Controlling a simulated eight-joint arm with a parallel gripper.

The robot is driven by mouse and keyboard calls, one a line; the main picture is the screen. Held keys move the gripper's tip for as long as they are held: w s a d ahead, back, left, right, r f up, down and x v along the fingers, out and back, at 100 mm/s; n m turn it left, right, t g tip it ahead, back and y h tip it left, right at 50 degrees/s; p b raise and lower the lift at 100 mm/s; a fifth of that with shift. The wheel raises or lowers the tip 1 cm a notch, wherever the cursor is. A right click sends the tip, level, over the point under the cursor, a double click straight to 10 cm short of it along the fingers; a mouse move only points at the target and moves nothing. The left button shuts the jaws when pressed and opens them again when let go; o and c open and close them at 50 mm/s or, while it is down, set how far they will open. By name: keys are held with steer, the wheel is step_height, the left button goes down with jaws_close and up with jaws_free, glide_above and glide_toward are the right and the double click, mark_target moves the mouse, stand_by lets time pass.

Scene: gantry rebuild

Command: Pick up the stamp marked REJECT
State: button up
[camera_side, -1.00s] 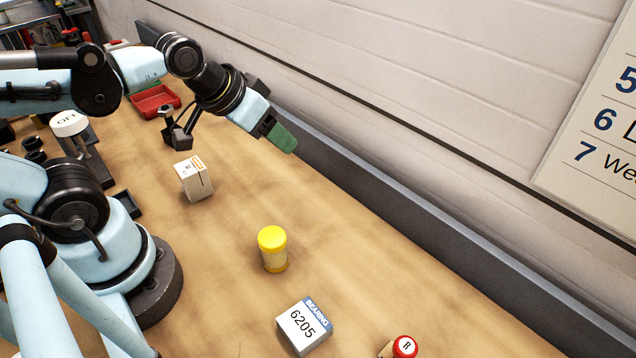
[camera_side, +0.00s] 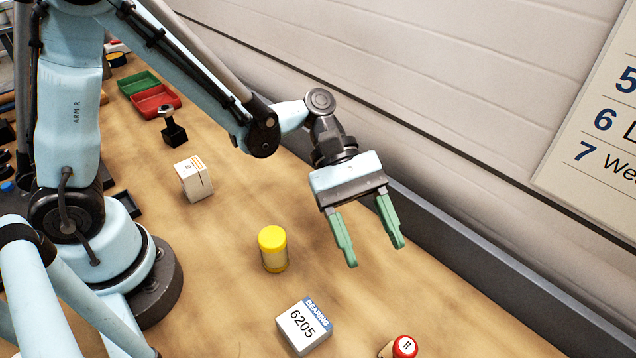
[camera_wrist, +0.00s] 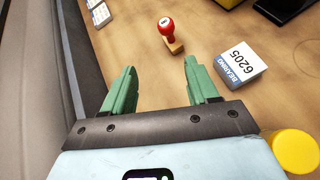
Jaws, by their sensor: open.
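The stamp (camera_side: 405,347), with a round red knob and a white cap lettered R, stands at the bottom edge of the side view, partly cut off. In the wrist view the red stamp (camera_wrist: 167,27) stands upright on a small wooden base, beyond my fingertips and roughly between them. The word REJECT is not readable. My gripper (camera_side: 374,254) is open and empty, its two green fingers pointing down towards the front, above the bench and short of the stamp. The fingers also show in the wrist view (camera_wrist: 160,68).
A box marked BEARING 6205 (camera_side: 304,328) stands left of the stamp. A yellow-capped jar (camera_side: 273,250) and a white carton (camera_side: 193,180) stand further back. A grey rail (camera_side: 480,275) runs along the wall at right. Red and green trays (camera_side: 155,102) lie far back.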

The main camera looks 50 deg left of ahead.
mark_target(405, 343)
steer(key=s+d+f, duration=0.1)
steer(key=d, duration=0.1)
steer(key=s+d+f+g, duration=0.1)
steer(key=d, duration=0.2)
steer(key=s+d+f+g+h, duration=0.1)
steer(key=s+d, duration=0.1)
steer(key=shift+d+f+n, duration=0.15)
steer(key=shift+d+n, duration=0.05)
steer(key=shift+n, duration=0.2)
steer(key=shift+w+x, duration=0.2)
steer(key=shift+x, duration=2.4)
steer(key=c, duration=1)
